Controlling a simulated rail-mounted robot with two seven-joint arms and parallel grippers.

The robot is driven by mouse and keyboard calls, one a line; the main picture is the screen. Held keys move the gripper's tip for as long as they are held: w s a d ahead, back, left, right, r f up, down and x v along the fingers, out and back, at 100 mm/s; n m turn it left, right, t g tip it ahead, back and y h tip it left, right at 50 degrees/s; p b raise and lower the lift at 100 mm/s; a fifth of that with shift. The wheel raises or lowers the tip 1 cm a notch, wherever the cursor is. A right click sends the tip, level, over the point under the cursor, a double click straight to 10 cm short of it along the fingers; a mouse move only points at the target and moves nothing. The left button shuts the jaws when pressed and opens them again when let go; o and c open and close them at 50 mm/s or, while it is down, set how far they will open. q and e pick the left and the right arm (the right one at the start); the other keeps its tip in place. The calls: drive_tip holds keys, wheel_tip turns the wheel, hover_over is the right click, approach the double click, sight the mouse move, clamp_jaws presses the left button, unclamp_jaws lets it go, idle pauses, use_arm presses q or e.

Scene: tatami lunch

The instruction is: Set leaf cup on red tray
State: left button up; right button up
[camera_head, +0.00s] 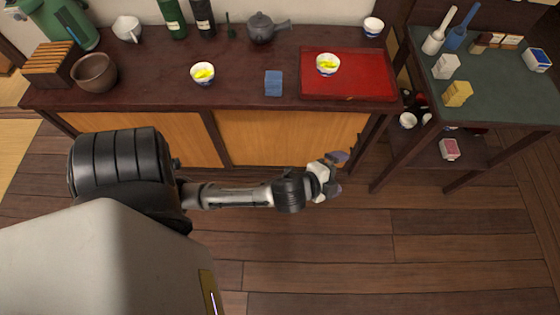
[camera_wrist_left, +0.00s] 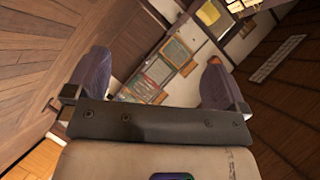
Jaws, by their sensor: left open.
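A small blue-and-white cup (camera_head: 202,76) with yellow-green in it stands on the dark red counter, left of the middle. A similar cup (camera_head: 327,67), also with yellow-green in it, stands at the left back part of the red tray (camera_head: 365,83). Which of them is called the leaf cup I cannot tell. My left gripper (camera_head: 338,174) is open and empty over the floor, in front of the counter and below the tray in the picture. Its two spread fingers also show in the left wrist view (camera_wrist_left: 157,88), with nothing between them. My right gripper is out of view.
A blue block (camera_head: 273,83) sits left of the tray. A teapot (camera_head: 262,28), bottles (camera_head: 173,20), a brown bowl (camera_head: 95,73) and another cup (camera_head: 373,27) line the counter. A green-topped side table (camera_head: 500,82) stands right. The counter's front middle has free room.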

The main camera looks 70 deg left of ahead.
use_arm(q)
drive_tip(key=s+d+f+n+g+h, duration=0.1)
drive_tip(key=s+f+n+g, duration=0.3)
drive_tip(key=s, duration=0.5)
drive_tip(key=s+d+f+n+g+h, duration=0.1)
drive_tip(key=s+d+f+n+g, duration=0.1)
drive_tip(key=s+g, duration=0.4)
drive_tip(key=s+f+n, duration=0.1)
drive_tip(key=s+n, duration=0.1)
drive_tip(key=s, duration=0.1)
drive_tip(key=shift+s+d+f+h, duration=0.2)
drive_tip(key=shift+d+f+h, duration=0.1)
drive_tip(key=shift+d+f, duration=0.05)
